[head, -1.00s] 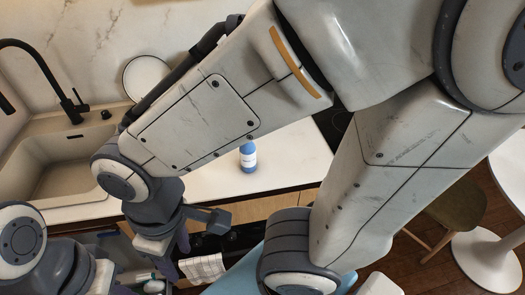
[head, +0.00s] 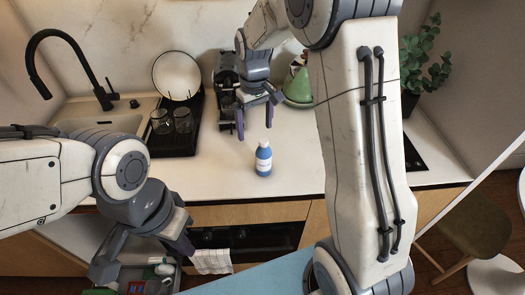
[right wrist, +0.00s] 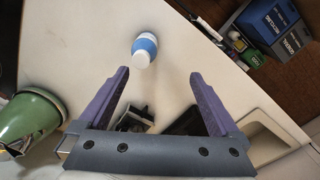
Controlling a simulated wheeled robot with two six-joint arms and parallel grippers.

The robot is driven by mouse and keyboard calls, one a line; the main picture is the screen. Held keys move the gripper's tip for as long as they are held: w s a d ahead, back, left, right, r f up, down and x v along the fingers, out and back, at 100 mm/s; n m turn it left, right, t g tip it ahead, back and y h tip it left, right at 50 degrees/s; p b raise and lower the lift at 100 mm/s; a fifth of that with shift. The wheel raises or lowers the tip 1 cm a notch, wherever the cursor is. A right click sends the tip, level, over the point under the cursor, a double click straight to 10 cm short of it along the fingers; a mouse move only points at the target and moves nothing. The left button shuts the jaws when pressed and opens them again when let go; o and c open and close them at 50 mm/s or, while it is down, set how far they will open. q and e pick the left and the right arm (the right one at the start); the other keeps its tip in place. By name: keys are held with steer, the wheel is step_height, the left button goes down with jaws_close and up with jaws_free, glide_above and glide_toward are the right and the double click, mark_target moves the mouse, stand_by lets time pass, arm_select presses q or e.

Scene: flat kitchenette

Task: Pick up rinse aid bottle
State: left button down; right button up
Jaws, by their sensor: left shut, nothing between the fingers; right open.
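The rinse aid bottle (head: 263,160), blue with a white cap and label, stands upright on the white counter (head: 215,175) in the head view. My right gripper (head: 255,131) is open and empty, just behind and above the bottle. In the right wrist view the bottle (right wrist: 145,48) lies just beyond the fingertips of the right gripper (right wrist: 160,73), slightly left of the middle of the gap and apart from the fingers. My left gripper (head: 183,247) is shut and empty at the lower left, in front of the counter edge.
A black dish rack (head: 178,140) with glasses and a plate (head: 177,75) stands behind left, beside the sink. A coffee machine (head: 226,80) and a green conical pot (head: 298,88) are at the back. A towel (head: 212,261) hangs on the oven below. The counter around the bottle is clear.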

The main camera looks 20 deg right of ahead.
mark_target(263, 148)
steer(key=shift+w+d+f, duration=0.4)
steer(key=shift+d, duration=0.2)
steer(key=shift+w+d+f, duration=0.35)
steer(key=shift+d+f, duration=0.05)
steer(key=shift+d, duration=0.2)
step_height(263, 148, down, 4)
steer(key=shift+r+p, duration=0.2)
steer(key=shift+p, duration=0.45)
steer(key=shift+f, duration=0.35)
steer(key=f+p, duration=0.1)
steer(key=f, duration=0.1)
steer(key=f+p, duration=0.1)
steer(key=f, duration=0.1)
steer(key=shift+s+d+p, duration=0.25)
steer(key=shift+p, duration=0.1)
steer(key=shift+w+f, duration=0.1)
steer(key=shift+f, duration=0.55)
jaws_close()
